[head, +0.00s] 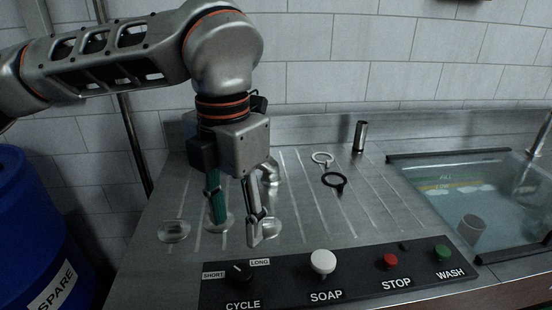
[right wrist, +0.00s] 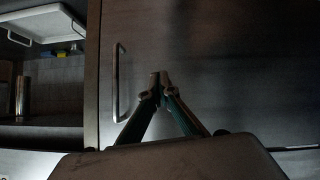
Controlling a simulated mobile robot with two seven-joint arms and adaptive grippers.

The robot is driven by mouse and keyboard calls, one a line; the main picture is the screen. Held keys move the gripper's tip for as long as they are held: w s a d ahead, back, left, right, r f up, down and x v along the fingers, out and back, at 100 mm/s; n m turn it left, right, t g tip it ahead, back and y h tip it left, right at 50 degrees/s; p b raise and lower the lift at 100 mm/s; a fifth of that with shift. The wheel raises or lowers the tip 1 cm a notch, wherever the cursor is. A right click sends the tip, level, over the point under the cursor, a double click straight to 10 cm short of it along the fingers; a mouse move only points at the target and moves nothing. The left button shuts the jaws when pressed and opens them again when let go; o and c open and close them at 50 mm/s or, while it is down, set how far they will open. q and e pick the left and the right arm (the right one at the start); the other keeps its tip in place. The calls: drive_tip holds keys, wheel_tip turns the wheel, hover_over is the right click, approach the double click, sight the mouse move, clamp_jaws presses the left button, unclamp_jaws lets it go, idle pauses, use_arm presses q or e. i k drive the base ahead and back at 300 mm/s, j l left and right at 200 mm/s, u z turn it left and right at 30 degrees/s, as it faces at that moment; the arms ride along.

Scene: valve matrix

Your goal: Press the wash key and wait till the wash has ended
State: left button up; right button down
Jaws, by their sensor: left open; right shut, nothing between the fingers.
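The wash key is a green button (head: 442,252) at the right end of the black control panel (head: 357,282), above the word WASH. My left gripper (head: 236,232) is open and points down over the metal counter, behind the left part of the panel and well left of the green button. My right gripper (right wrist: 160,88) is shut and empty in the right wrist view, in front of a dark cabinet door. It does not show in the head view. A glass-sided basin (head: 405,186) at the right holds water and a grey cup (head: 472,230).
The panel also carries the cycle knob (head: 239,271), the white soap knob (head: 323,262) and the red stop button (head: 390,260). Two rings, one light (head: 322,158) and one black (head: 335,181), and a small metal cylinder (head: 360,137) are on the ribbed counter. A blue barrel (head: 35,230) stands left.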

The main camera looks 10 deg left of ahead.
sight(440, 253)
drive_tip(key=k+l, duration=0.75)
drive_tip(key=l, duration=0.2)
